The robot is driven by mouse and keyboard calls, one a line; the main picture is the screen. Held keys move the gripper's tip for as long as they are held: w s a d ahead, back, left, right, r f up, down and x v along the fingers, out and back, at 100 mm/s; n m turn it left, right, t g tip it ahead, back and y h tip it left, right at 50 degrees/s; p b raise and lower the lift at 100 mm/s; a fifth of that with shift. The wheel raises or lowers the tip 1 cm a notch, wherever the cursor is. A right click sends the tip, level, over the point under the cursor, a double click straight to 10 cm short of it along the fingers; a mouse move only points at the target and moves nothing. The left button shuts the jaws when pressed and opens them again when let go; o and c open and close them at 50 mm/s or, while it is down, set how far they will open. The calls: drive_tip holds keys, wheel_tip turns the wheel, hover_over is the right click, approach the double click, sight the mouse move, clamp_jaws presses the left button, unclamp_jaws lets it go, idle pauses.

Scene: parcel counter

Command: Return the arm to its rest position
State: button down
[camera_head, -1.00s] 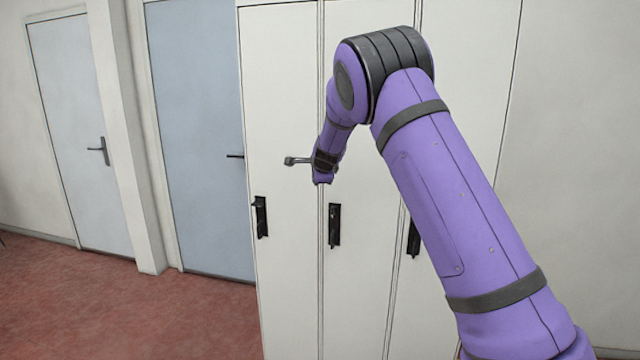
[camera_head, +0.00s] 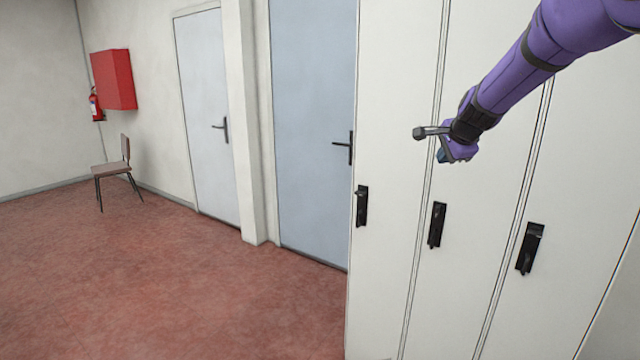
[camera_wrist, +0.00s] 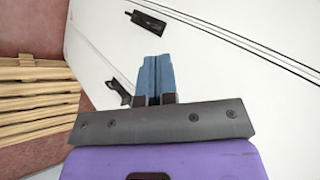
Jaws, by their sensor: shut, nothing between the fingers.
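My purple arm reaches in from the top right of the head view, in front of the white lockers (camera_head: 395,90). My gripper (camera_head: 441,156) is small there, with a bit of blue fingertip showing, and it points down and left. In the wrist view my gripper (camera_wrist: 155,75) has its two blue fingers together, with nothing between them. The white locker fronts lie beyond the fingertips; I cannot tell the exact gap.
The lockers have black handles (camera_head: 437,225). Left of them are a blue-grey door (camera_head: 312,120) and a white door (camera_head: 205,110). A chair (camera_head: 112,169) and red wall box (camera_head: 115,79) stand farther off. Slatted wood (camera_wrist: 35,95) shows in the wrist view.

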drive_tip(key=s+a+r+n+g+y, duration=0.1)
drive_tip(key=s+r+n, duration=0.25)
drive_tip(key=s, duration=0.95)
drive_tip(key=s+a+r+n+g+y, duration=0.1)
drive_tip(key=s+r+n, duration=0.3)
drive_tip(key=s, duration=0.9)
drive_tip(key=s+f+n+h, duration=0.1)
drive_tip(key=s+f+n, duration=0.2)
drive_tip(key=s, duration=0.7)
drive_tip(key=s+f+n+g+h, duration=0.1)
drive_tip(key=s+f+n, duration=0.2)
drive_tip(key=s, duration=0.7)
drive_tip(key=shift+f+n+h, duration=0.15)
drive_tip(key=shift+n+h, duration=0.15)
drive_tip(key=shift+n, duration=0.85)
drive_tip(key=shift+a, duration=0.1)
